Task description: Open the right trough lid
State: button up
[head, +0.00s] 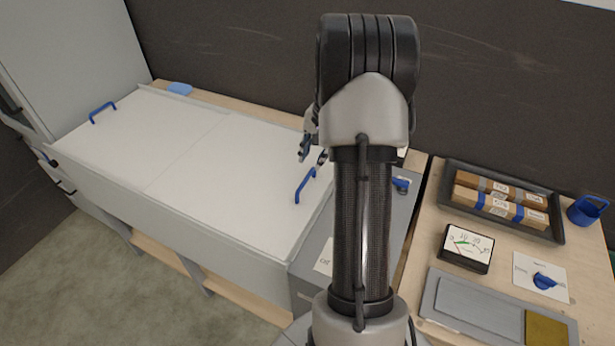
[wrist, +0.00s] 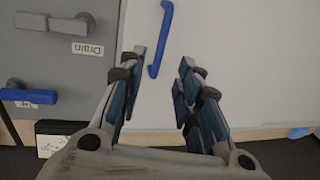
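The white trough has two flat lids, both lying closed. The right trough lid (head: 255,190) carries a blue bar handle (head: 305,185) near its right edge. The left lid (head: 150,130) has a similar blue handle (head: 102,112) at its far left. My gripper (head: 312,152) is above the right lid, near its handle, and partly hidden behind my arm in the head view. In the wrist view my gripper (wrist: 158,85) is open and empty, with the right lid's handle (wrist: 160,40) beyond the fingertips, closer to the left finger. I see no contact with the handle.
A grey cabinet (head: 318,262) adjoins the trough's right end; the wrist view shows grey levers (wrist: 65,22) and a blue lever (wrist: 28,96) there. The right table holds a black tray (head: 548,232) with boxes, a meter (head: 466,248) and a blue cup (head: 586,211). A dark wall stands behind.

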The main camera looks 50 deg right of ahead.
aim_at(306, 178)
jog(key=f, duration=0.2)
jog(key=w+f+b, duration=0.1)
jog(key=f, duration=0.2)
jog(key=f+b, duration=0.1)
jog(key=f, duration=0.2)
jog(key=shift+w+a+f, duration=0.2)
jog(key=shift+w+a, duration=0.05)
jog(key=shift+w, duration=0.1)
jog(key=shift+c, duration=0.5)
grip_shut()
